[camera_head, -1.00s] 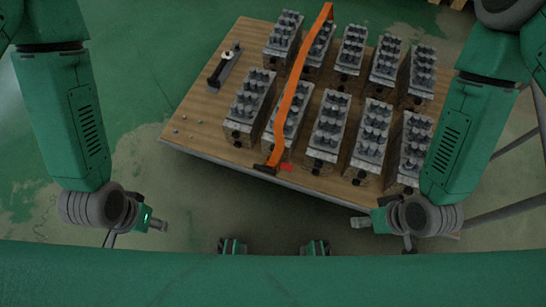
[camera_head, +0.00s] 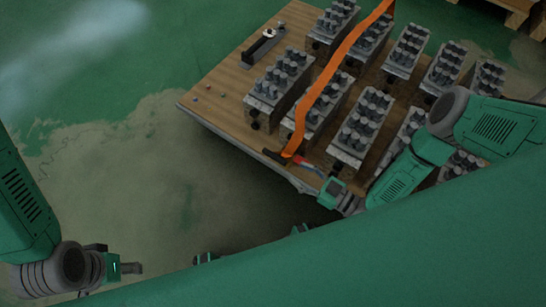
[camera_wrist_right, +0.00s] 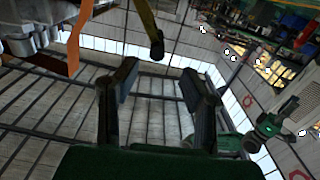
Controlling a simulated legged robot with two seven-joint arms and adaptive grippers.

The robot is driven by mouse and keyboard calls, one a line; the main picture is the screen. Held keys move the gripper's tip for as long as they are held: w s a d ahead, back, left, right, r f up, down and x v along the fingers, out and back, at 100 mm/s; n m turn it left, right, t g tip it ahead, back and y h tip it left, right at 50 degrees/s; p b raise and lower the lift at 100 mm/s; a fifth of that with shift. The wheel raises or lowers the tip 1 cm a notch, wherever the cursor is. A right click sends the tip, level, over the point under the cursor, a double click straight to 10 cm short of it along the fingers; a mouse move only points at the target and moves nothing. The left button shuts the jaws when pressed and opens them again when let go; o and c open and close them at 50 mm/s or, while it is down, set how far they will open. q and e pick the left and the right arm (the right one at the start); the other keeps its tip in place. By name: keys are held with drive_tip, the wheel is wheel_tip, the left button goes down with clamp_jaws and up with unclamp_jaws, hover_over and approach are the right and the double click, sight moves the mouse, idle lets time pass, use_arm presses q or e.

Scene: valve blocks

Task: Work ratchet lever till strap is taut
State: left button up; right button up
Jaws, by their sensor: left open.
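The orange strap (camera_head: 338,75) runs over the valve blocks and down to the near edge of the wooden pallet; it also shows in the right wrist view (camera_wrist_right: 75,45). At its lower end sits the dark ratchet (camera_head: 274,156), with a small red part (camera_head: 300,160) beside it. My right gripper (camera_head: 334,188) is just right of and below the ratchet, close to the red part; contact cannot be told. In the right wrist view its two fingers (camera_wrist_right: 160,95) stand apart with nothing seen between them. My left gripper (camera_head: 130,268) is open and empty, low at the left, away from the pallet.
Several grey valve blocks (camera_head: 365,120) stand in rows on the pallet (camera_head: 222,88). A dark tool with a white knob (camera_head: 264,42) lies at the pallet's far left. The floor left of the pallet is clear. A yellow bar with a dark end (camera_wrist_right: 151,30) hangs ahead of the right fingers.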

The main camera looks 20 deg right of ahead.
sight(275, 157)
drive_tip(key=b+x, duration=0.1)
drive_tip(key=x, duration=0.3)
drive_tip(key=b+x, duration=0.1)
drive_tip(key=x, duration=0.3)
drive_tip(key=shift+w+d+f, duration=0.1)
drive_tip(key=shift+w+f, duration=0.1)
drive_tip(key=shift+w, duration=0.3)
drive_tip(key=shift+w+a, duration=0.15)
drive_tip(key=shift+a, duration=0.1)
drive_tip(key=shift+w+a+r, duration=0.1)
drive_tip(key=shift+a+r, duration=0.05)
drive_tip(key=shift+a, duration=0.15)
drive_tip(key=shift+d, duration=0.1)
drive_tip(key=c, duration=0.8)
drive_tip(key=shift+d, duration=0.1)
clamp_jaws()
